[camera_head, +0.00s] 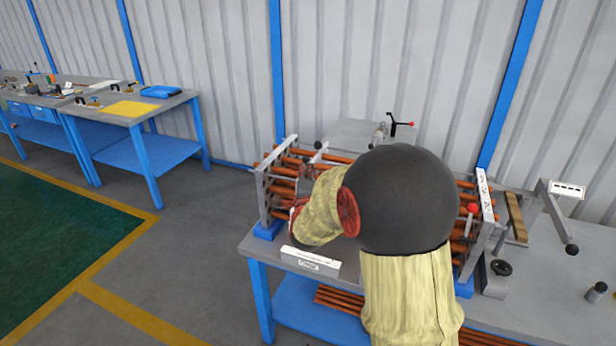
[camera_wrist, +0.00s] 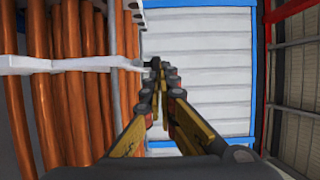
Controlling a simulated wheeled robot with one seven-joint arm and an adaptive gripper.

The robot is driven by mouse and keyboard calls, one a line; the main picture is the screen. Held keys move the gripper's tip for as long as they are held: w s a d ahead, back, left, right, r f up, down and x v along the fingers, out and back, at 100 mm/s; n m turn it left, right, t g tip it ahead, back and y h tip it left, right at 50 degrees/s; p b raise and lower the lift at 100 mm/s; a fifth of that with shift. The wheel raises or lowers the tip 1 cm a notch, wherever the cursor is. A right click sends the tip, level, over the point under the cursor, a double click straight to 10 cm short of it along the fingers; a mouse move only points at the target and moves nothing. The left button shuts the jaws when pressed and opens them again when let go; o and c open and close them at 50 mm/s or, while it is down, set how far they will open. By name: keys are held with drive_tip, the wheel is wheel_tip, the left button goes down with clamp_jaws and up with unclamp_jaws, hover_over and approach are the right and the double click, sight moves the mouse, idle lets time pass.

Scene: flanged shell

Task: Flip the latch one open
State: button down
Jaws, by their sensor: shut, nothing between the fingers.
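My gripper (camera_wrist: 158,72) is shut and empty in the wrist view. Its fingertips are just beside the end of a pale grey bar (camera_wrist: 60,65) that crosses the copper tubes (camera_wrist: 75,110); I cannot tell if they touch. In the head view my arm covers the middle of the tube rack (camera_head: 262,190), and my gripper (camera_head: 296,212) is at the rack's left end, mostly hidden. A red knob (camera_head: 472,209) shows at the rack's right end. I cannot tell which part is latch one.
The rack stands on a grey bench with blue legs (camera_head: 262,300). A small white sign block (camera_head: 310,262) lies at its front edge. A lever with a dark knob (camera_head: 571,249) stands at the right. Another bench (camera_head: 190,98) is at the back left, with open floor between.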

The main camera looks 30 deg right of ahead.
drive_tip(key=p+v, duration=0.2)
drive_tip(key=v, duration=0.7)
drive_tip(key=shift+s+a, duration=0.2)
drive_tip(key=shift+s, duration=0.15)
